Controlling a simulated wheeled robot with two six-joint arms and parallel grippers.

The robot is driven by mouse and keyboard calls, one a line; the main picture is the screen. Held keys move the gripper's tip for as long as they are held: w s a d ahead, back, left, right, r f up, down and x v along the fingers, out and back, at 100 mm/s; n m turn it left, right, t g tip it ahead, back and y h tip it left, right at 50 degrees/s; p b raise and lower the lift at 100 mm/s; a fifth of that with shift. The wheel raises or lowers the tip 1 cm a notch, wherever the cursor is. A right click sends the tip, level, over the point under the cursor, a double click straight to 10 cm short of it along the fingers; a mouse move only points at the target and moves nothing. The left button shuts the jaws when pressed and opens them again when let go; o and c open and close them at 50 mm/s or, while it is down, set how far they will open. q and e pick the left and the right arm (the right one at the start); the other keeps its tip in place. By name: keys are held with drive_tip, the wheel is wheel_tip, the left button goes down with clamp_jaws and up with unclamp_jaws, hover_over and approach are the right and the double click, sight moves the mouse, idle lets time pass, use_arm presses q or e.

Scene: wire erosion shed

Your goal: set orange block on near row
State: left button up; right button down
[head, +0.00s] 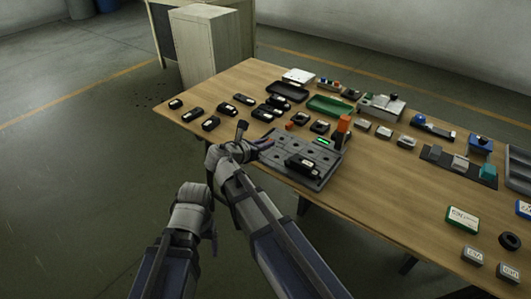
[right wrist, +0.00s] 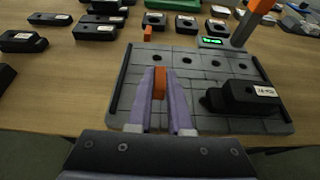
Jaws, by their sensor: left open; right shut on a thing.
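My right gripper (right wrist: 160,86) is shut on an orange block (right wrist: 160,80), upright between the purple fingers. It is over the left part of a grey plate (right wrist: 126,82) with round holes; I cannot tell whether the block touches the plate. The far row of holes shows open in the right wrist view; the near row is largely hidden by the fingers and a black device. In the head view my right gripper (head: 264,145) is at the left edge of the plate (head: 285,160), its block hardly visible. My left gripper (head: 212,229) hangs open, off the table's near side.
A labelled black device (right wrist: 248,97) lies on the plate's right near part. Another orange block (right wrist: 148,34) stands on the table behind the plate. An orange-topped post (head: 342,127) and green display (head: 323,141) are at the plate's far right. Several black devices crowd the table's left.

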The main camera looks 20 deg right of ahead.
drive_tip(key=shift+f+b, duration=0.9)
drive_tip(key=shift+f, duration=0.4)
drive_tip(key=shift+f, duration=0.2)
drive_tip(key=c, duration=0.8)
unclamp_jaws()
drive_tip(key=shift+c, duration=0.2)
drive_tip(key=shift+r, duration=0.1)
